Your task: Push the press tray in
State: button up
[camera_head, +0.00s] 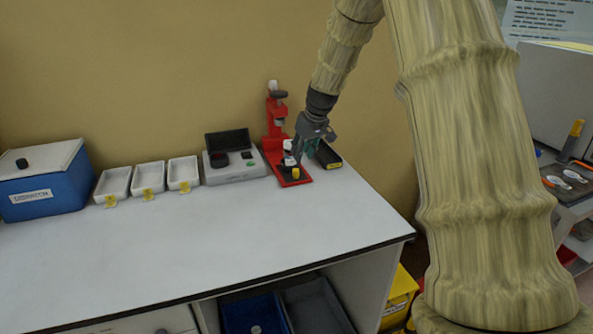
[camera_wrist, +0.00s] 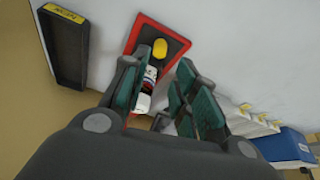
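The red press (camera_head: 276,126) stands at the back of the white worktop, with a flat red base (camera_head: 303,182) reaching forward. The base also shows in the wrist view (camera_wrist: 133,36). A dark piece with a yellow end (camera_head: 296,171) sits low at the front of the press; the yellow end shows in the wrist view (camera_wrist: 159,48). I cannot tell clearly whether this is the tray. My gripper (camera_head: 298,158) is right at the press front, pointing down; in the wrist view (camera_wrist: 163,82) its fingers are apart. White and dark press parts show between and beyond them, partly hidden.
A black open box (camera_head: 328,155) is just right of the press. To the left are a grey instrument with a raised dark lid (camera_head: 236,165), several white trays (camera_head: 148,177) and a blue box (camera_head: 45,190). The front worktop (camera_head: 230,235) is clear.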

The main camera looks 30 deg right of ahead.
aim_at(296, 170)
jog(key=p+x, duration=0.1)
jog(key=x, duration=0.8)
jog(key=shift+f, duration=0.1)
jog(key=shift+c, duration=0.2)
grip_shut()
